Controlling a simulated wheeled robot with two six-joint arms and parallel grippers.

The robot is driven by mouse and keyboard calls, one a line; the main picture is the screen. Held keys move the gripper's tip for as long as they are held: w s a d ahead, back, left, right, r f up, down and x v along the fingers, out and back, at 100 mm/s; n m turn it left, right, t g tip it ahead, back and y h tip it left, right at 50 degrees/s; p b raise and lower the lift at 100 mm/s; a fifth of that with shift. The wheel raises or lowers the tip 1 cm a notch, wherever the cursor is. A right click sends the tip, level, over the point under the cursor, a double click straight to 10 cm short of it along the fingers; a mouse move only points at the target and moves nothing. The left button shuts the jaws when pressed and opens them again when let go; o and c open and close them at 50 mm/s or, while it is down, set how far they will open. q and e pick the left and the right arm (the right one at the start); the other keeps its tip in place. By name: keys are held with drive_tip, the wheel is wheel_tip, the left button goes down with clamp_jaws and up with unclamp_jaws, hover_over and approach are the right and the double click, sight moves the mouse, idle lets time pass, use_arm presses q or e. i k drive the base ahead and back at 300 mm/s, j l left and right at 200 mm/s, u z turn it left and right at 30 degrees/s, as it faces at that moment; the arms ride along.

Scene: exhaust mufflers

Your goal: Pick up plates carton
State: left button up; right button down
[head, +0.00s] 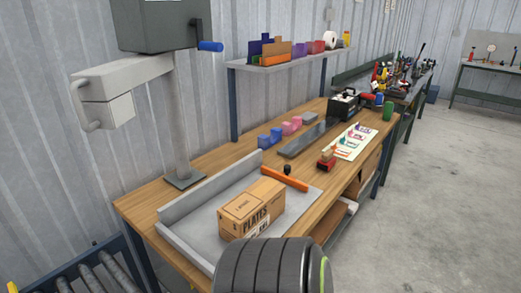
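The plates carton (252,208) is a brown cardboard box with PLATES printed in dark letters on its front side. It looks closed and sits upright on a grey metal tray (190,218) with raised edges at the back and left, on the near end of the wooden workbench (149,196).
An orange-handled tool (284,179) lies just behind the carton. A red block-like item (326,161) stands farther right. A grey post (178,120) with a machine head rises at the bench's back left. Roller conveyor (95,280) shows at lower left; open floor lies right.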

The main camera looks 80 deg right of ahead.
sight(251, 213)
drive_tip(key=z, duration=2.5)
